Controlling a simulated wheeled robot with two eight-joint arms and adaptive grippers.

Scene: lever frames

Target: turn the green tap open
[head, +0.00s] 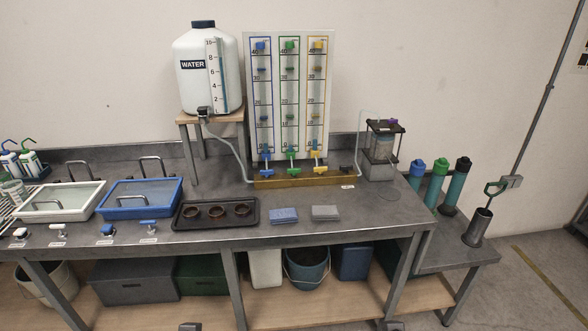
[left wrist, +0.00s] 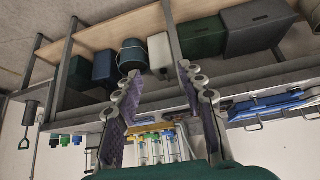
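The green tap (head: 292,168) is at the foot of the middle, green-outlined tube on the white gauge panel (head: 274,50). It stands between a blue tap (head: 266,167) on its left and a yellow tap (head: 318,167) on its right, just above a brass-coloured base (head: 300,181). The tap's exact handle angle is too small to tell. My left gripper (left wrist: 159,70) shows in the left wrist view, its two fingers wide apart and nothing between them. The panel appears upside down beyond the fingers there, apart from them. Neither gripper shows in the head view.
A white water tank (head: 207,68) on a wooden stand (head: 187,119) is left of the panel, with a hose to the base. A clear apparatus (head: 381,150) stands right. Blue and grey blocks (head: 284,215) and a black tray (head: 188,222) lie in front on the bench.

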